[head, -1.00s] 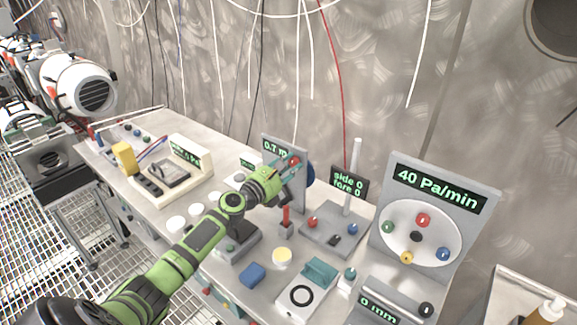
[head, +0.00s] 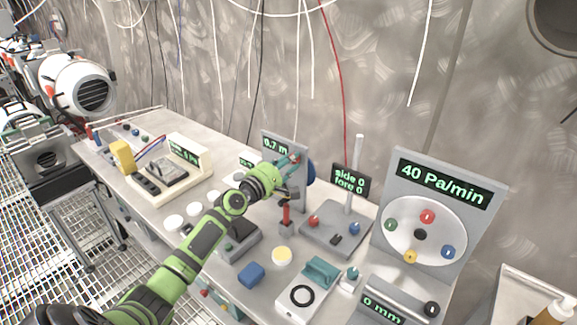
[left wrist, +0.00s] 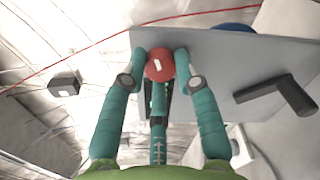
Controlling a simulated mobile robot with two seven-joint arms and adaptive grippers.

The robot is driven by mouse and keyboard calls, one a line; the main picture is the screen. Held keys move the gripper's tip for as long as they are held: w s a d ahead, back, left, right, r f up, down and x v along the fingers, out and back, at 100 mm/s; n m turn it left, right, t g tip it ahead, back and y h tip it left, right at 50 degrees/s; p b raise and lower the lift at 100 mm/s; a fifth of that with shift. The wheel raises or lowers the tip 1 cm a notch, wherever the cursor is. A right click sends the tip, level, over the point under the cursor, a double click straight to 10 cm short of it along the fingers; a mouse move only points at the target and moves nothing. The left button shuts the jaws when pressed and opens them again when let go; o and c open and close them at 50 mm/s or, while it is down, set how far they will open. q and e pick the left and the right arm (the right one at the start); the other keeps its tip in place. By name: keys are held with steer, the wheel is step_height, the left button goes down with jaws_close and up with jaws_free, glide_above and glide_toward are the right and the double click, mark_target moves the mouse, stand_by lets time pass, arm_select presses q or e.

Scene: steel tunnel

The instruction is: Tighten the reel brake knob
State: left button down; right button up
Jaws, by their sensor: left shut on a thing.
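The reel brake knob is a small red knob with a white mark, on the grey upright panel (head: 270,144) with the "0.7 m" display. In the left wrist view the red knob (left wrist: 160,65) sits between the teal fingertips, against the grey plate (left wrist: 215,60). My left gripper (head: 291,162) reaches the panel from the left and is shut on the knob; its fingers hide most of the knob in the head view. The blue reel (head: 311,172) shows partly behind the panel. A dark crank handle (left wrist: 278,93) is right of the fingers in the wrist view. My right gripper is not in view.
A red-handled lever (head: 286,214) stands just below the gripper. A grey base (head: 330,235) with a post and a "side 0 fore 0" display is to the right. The tall "40 Pa/min" panel (head: 390,175) is further right. A blue block (head: 251,274) lies in front.

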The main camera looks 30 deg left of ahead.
arm_select(q)
steer(key=m+b, duration=0.1)
steer(key=m, duration=0.6)
steer(key=m+b, duration=0.2)
steer(key=m, duration=0.5)
steer(key=m+b, duration=0.2)
steer(key=m, duration=0.5)
steer(key=shift+d+f, duration=0.1)
steer(key=shift+f, duration=0.2)
steer(key=shift+f+m, duration=0.1)
steer(key=shift+m, duration=0.3)
steer(key=c, duration=0.9)
jaws_free()
steer(key=shift+c, duration=0.2)
steer(key=s+a, duration=0.1)
steer(key=s, duration=1.1)
